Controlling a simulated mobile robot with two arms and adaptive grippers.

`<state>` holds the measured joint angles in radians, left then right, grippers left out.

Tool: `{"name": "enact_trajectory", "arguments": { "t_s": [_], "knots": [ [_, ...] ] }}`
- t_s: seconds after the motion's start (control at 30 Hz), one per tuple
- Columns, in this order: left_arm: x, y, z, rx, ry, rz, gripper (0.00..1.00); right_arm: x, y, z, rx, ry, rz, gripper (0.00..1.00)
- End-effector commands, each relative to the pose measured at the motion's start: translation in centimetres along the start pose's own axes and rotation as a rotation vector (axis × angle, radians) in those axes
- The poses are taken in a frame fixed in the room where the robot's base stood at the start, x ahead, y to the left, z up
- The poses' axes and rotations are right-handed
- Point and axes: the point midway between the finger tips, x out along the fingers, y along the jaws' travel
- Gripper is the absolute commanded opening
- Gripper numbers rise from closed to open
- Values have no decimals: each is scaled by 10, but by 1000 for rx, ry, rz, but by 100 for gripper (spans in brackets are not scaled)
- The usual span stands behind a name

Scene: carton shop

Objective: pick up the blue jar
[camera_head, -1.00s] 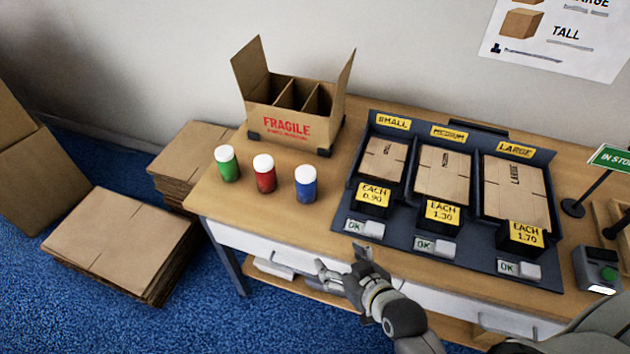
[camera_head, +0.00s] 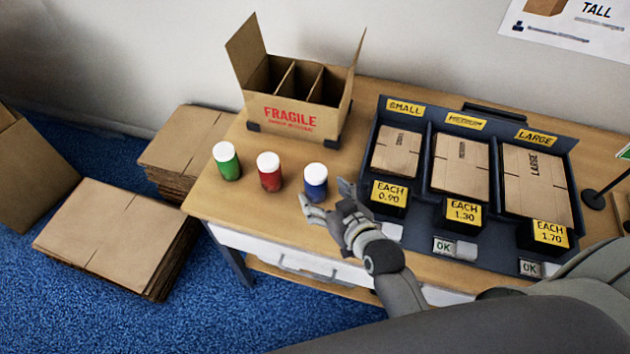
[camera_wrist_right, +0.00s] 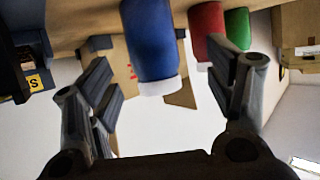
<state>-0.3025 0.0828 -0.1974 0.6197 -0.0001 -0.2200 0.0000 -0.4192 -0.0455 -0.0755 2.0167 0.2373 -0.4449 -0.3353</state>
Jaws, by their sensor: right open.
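The blue jar (camera_head: 315,184) with a white lid stands upright on the wooden table, rightmost of three jars. My right gripper (camera_head: 325,202) is open just in front of it and slightly to its right, at about table height. In the right wrist view the blue jar (camera_wrist_right: 152,45) shows upside down, between and beyond the two open fingers of my right gripper (camera_wrist_right: 165,90). No contact with the jar is visible. My left gripper is not in view.
A red jar (camera_head: 269,176) and a green jar (camera_head: 227,164) stand to the left of the blue one. A divided FRAGILE carton (camera_head: 292,118) stands behind. A dark tray of flat cartons (camera_head: 425,138) lies to the right. Stacked cardboard (camera_head: 110,240) is on the floor.

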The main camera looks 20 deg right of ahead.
Motion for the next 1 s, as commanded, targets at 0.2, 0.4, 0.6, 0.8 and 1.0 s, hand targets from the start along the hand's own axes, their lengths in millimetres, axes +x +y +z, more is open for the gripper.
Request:
{"name": "enact_trajectory", "arguments": {
  "t_s": [0.2, 0.4, 0.6, 0.8, 1.0],
  "knots": [
    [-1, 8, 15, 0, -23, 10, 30, 15, 1, 0, 0, 1, 0, 76],
    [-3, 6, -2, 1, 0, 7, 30, 38, 7, 3, 0, 0, 0, 76],
    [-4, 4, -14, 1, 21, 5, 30, 60, 8, 4, 0, 1, 0, 76],
    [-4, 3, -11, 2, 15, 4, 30, 64, 8, 5, 0, 0, 0, 76],
    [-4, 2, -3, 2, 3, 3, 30, 64, 8, 5, -1, 0, 0, 64]
  ]
}}
